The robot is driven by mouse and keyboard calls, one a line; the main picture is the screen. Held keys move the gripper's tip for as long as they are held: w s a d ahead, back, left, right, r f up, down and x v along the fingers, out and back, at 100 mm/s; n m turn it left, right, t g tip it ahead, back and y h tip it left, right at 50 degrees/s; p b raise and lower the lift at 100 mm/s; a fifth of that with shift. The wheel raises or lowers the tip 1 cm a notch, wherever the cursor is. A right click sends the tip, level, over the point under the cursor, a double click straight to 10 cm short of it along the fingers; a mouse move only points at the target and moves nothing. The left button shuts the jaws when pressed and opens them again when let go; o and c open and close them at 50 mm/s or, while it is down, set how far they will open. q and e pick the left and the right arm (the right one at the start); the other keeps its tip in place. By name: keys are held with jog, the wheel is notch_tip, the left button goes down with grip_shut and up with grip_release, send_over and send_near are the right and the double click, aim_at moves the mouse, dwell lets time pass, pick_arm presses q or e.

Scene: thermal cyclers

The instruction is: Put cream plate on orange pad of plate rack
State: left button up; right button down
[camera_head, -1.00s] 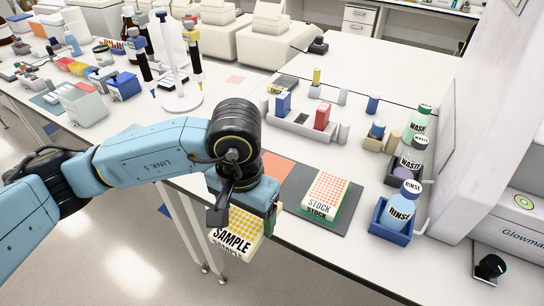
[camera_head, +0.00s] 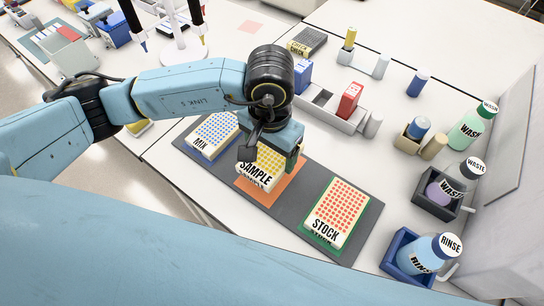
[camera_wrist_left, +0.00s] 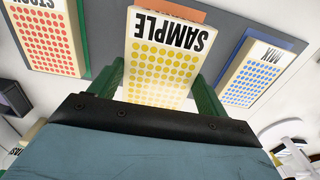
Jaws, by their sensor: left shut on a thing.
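The cream plate (camera_head: 258,168), labelled SAMPLE with yellow dots, is held by my left gripper (camera_head: 272,150), which is shut on its sides. In the left wrist view the plate (camera_wrist_left: 160,60) sits between the green fingers (camera_wrist_left: 158,88). The orange pad (camera_head: 268,195) lies on the dark grey plate rack (camera_head: 300,215), under and around the plate in the head view. A strip of the orange pad (camera_wrist_left: 175,10) shows beyond the plate in the wrist view. I cannot tell whether the plate touches the pad. My right gripper is not in view.
The MIX plate (camera_head: 213,132), with blue dots, sits left of the orange pad. The STOCK plate (camera_head: 338,212), with red dots, sits right of it on a green pad (camera_head: 326,242). A grey holder (camera_head: 330,112) stands behind; the rinse bottle (camera_head: 428,252) stands at right.

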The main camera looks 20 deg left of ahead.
aim_at(271, 163)
pick_arm(q)
jog(key=shift+f, duration=0.7)
notch_tip(271, 163, down, 3)
jog(key=shift+w+f, duration=0.1)
jog(key=shift+f, duration=0.3)
jog(key=o, duration=1)
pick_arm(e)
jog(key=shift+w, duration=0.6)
pick_arm(q)
jog(key=shift+r, duration=0.15)
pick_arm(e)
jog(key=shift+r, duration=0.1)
